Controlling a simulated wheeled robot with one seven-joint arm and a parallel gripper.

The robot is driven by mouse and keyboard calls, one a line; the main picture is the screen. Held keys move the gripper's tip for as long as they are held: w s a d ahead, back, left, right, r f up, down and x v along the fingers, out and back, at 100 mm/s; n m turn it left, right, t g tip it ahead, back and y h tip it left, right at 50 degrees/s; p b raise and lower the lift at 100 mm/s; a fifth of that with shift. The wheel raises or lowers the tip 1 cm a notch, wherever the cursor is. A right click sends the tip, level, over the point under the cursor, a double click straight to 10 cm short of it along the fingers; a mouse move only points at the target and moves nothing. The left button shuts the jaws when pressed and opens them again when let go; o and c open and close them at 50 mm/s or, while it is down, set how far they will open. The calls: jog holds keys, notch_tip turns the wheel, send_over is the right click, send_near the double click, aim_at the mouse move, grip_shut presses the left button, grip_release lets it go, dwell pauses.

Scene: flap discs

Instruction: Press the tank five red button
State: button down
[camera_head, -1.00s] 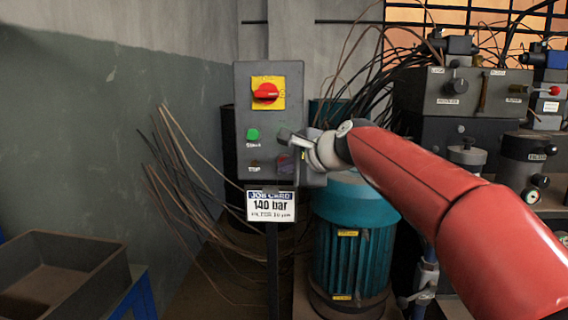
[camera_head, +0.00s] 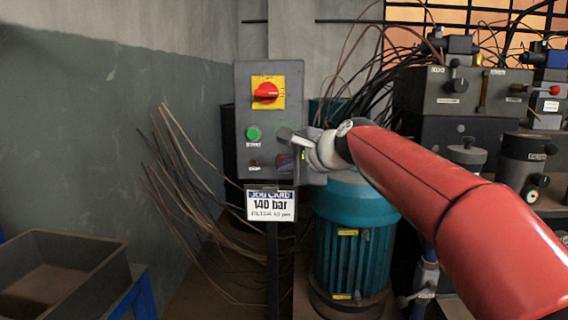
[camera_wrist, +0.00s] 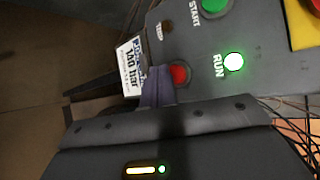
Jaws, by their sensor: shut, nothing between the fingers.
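A grey control box (camera_head: 243,100) stands in the middle of the head view, with a red rotary switch (camera_head: 266,93) on a yellow plate and a green START button (camera_head: 253,133). In the wrist view a red button (camera_wrist: 179,74) sits beside my gripper's purple-grey fingertips (camera_wrist: 158,84), which overlap its left edge. I cannot tell whether they touch it. A green RUN lamp (camera_wrist: 233,62) glows near it. My gripper (camera_head: 288,158) is shut and empty, in front of the box's lower right, hiding that part in the head view. No tank five label is legible.
A job card (camera_head: 270,205) reading 140 bar hangs below the box. A teal motor (camera_head: 352,250) stands to the right, hydraulic blocks (camera_head: 468,95) further right, loose cables (camera_head: 185,190) to the left. A grey bin (camera_head: 70,260) is at lower left.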

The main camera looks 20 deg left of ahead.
jog(key=shift+w, duration=0.1)
dwell(0.6)
jog(key=shift+w+a+p, duration=0.1)
jog(key=shift+w+p, duration=0.2)
jog(key=shift+p, duration=0.15)
jog(key=shift+w+a+p, duration=0.1)
jog(key=shift+w+p, duration=0.35)
jog(key=shift+w, duration=0.05)
dwell(0.4)
jog(key=shift+s, duration=0.1)
jog(key=shift+s+d+b, duration=0.25)
jog(key=shift+s+b, duration=0.25)
jog(key=shift+s, duration=0.25)
jog(key=shift+s+d+b, duration=0.2)
jog(key=shift+s+b, duration=0.2)
jog(key=shift+s, duration=0.4)
jog(key=shift+s+d+b, duration=0.15)
jog(key=shift+s+b, duration=0.25)
jog(key=shift+s, duration=0.45)
jog(key=shift+s+d+b, duration=0.2)
jog(key=shift+s+b, duration=0.2)
jog(key=shift+s, duration=0.4)
